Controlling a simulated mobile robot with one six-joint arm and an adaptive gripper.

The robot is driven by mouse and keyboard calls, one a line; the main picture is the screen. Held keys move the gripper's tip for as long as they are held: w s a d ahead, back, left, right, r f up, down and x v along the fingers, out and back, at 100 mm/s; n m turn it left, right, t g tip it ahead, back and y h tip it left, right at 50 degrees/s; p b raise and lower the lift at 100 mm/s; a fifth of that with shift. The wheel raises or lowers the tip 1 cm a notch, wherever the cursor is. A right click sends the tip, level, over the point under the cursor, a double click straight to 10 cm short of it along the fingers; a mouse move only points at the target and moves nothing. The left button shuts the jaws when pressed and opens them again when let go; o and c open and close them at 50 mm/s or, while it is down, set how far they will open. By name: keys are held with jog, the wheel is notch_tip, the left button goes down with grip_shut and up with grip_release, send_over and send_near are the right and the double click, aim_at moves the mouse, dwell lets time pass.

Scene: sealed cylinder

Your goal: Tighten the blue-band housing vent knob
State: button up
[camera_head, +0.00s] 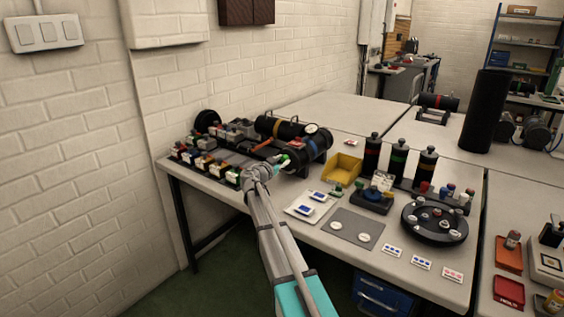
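My gripper (277,167) is at the left table, its tip at the near side of a black horizontal cylinder (313,146) with a round gauge (312,128) on top. A small green piece (284,159) shows at the gripper's tip. I cannot tell whether it is a knob or whether the fingers touch it. The fingers are too small to show whether they are open or shut. A bluish trace shows on this cylinder, but I cannot clearly make out a blue band. The vent knob is not clearly identifiable.
A yellow bin (342,168) stands right of the gripper. Upright dark cylinders with red (372,153), green (398,162) and yellow (426,168) bands stand farther right. A black round carousel (434,223) and a grey mat (353,228) lie toward the front. The back table is partly clear.

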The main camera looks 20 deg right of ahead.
jog(key=o, duration=0.4)
jog(key=shift+s+a, duration=0.1)
jog(key=v, duration=1.1)
jog(key=shift+s+a, duration=0.2)
jog(key=shift+a, duration=0.1)
jog(key=shift+f, duration=0.1)
